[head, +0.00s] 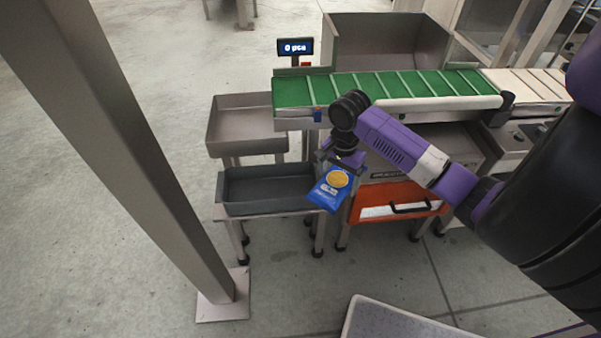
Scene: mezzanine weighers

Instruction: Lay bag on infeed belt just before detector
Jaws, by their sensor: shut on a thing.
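A blue bag (327,191) with a round yellow print hangs from my gripper (342,160), which is shut on its upper end. The bag hangs tilted, just right of the dark grey tray and in front of the orange-fronted unit, below belt height. The green cleated belt (420,85) runs across behind and above my gripper. A paler cleated belt (530,86) adjoins its right end. No detector can be clearly made out; my arm hides part of the right side.
A dark grey tray (265,209) on legs and a steel tray (248,148) stand left of the bag. A display (295,46) reads "0 pcs". An orange-fronted bin (397,199) is under the belt. A steel post (135,140) rises at left. A steel hopper (388,28) stands behind the belt.

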